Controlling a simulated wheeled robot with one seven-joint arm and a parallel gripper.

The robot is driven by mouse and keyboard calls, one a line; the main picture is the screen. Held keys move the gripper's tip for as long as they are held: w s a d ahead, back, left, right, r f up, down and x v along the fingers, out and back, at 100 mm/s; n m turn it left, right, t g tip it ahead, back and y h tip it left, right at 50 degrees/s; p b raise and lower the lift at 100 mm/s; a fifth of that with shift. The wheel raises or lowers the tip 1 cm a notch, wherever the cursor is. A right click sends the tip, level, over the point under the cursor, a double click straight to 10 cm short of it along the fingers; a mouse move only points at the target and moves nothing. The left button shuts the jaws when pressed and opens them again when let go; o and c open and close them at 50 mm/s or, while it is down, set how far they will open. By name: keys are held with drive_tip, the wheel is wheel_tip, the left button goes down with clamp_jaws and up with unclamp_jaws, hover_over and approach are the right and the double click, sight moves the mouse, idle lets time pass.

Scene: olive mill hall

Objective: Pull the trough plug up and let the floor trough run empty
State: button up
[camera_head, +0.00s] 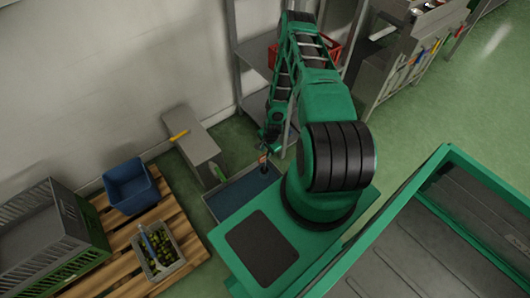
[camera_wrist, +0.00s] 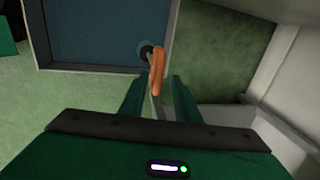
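The floor trough (camera_head: 232,211) is a grey-rimmed rectangular basin on the floor with a flat blue surface inside. In the wrist view the trough (camera_wrist: 95,69) fills the upper left. The trough plug shows there as an orange handle (camera_wrist: 157,66), with a dark round piece (camera_wrist: 146,50) behind it at the trough's right edge. My gripper (camera_wrist: 160,84) is open, its two dark green fingers apart on either side of the handle's lower end. I cannot tell whether either finger touches it. In the head view my gripper (camera_head: 265,152) is over the trough's far end.
A grey block (camera_head: 197,146) with a yellow-orange item (camera_head: 179,135) stands left of the trough. A wooden pallet (camera_head: 125,237) holds a blue bin (camera_head: 131,183), an olive crate (camera_head: 179,262) and larger crates. A metal shelf (camera_head: 254,52) stands behind my arm. Green floor is open at upper right.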

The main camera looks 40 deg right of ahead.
wheel_tip(320, 180, up, 10)
drive_tip(key=s, duration=0.2)
drive_tip(key=shift+r, duration=0.25)
drive_tip(key=shift+r, duration=0.1)
idle(0.6)
drive_tip(key=d+r+n+g+h, duration=0.1)
drive_tip(key=d+r+n, duration=0.15)
drive_tip(key=r, duration=1.35)
drive_tip(key=d+r+n+g+h, duration=0.1)
drive_tip(key=r+n, duration=0.3)
drive_tip(key=r, duration=1.2)
drive_tip(key=s+a+r+n, duration=0.1)
drive_tip(key=s+a+r, duration=0.1)
drive_tip(key=s+r, duration=0.45)
drive_tip(key=s+a+r+n, duration=0.2)
drive_tip(key=s+a+r, duration=0.15)
drive_tip(key=r, duration=0.65)
drive_tip(key=s+a+r+n+y, duration=0.1)
drive_tip(key=s+a+r, duration=0.2)
drive_tip(key=s, duration=0.4)
drive_tip(key=s+a+r+n+y, duration=0.1)
drive_tip(key=s+a+r, duration=0.2)
drive_tip(key=s+r, duration=0.2)
drive_tip(key=shift+s+a+n, duration=0.3)
drive_tip(key=shift+s+n, duration=0.05)
drive_tip(key=shift+s, duration=0.55)
